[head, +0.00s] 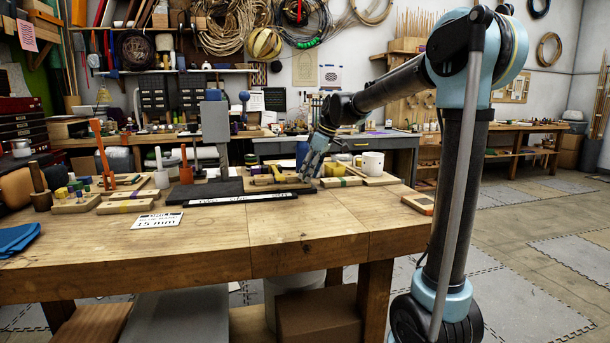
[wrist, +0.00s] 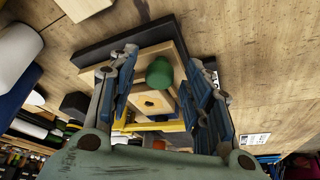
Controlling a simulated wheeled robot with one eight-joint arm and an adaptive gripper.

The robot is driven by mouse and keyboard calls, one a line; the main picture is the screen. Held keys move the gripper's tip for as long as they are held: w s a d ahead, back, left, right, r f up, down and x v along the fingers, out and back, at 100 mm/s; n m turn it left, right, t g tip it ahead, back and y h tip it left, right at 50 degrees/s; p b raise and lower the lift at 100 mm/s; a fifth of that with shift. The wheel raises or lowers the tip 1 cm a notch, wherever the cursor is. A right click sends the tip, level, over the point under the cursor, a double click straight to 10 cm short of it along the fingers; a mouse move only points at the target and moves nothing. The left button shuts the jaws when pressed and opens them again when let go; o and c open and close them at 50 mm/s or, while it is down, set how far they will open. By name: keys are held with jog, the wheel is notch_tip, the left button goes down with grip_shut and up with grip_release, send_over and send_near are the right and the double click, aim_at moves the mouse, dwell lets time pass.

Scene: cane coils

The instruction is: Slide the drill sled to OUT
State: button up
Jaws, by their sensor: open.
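The drill sled appears to be the wooden piece with a dark hole (wrist: 155,101) and a round green knob (wrist: 160,72) in the wrist view. It sits on a pale wooden board beside a dark base (wrist: 120,38), with a yellow part (wrist: 150,127) across it. My gripper (wrist: 165,60) is open, its blue fingers on either side of the knob; I cannot tell whether they touch it. The white label strip (head: 245,199) is too small to read for OUT.
A white mug (head: 372,163) stands close to the right of my gripper. A sign (head: 158,220) reading 15 mm lies at front left. Wooden blocks and tools crowd the left and back of the bench (head: 300,240); its front is clear.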

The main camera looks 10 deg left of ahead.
jog(key=shift+r, duration=0.1)
jog(key=v, duration=1.1)
jog(key=shift+d+r, duration=0.2)
jog(key=shift+r, duration=0.1)
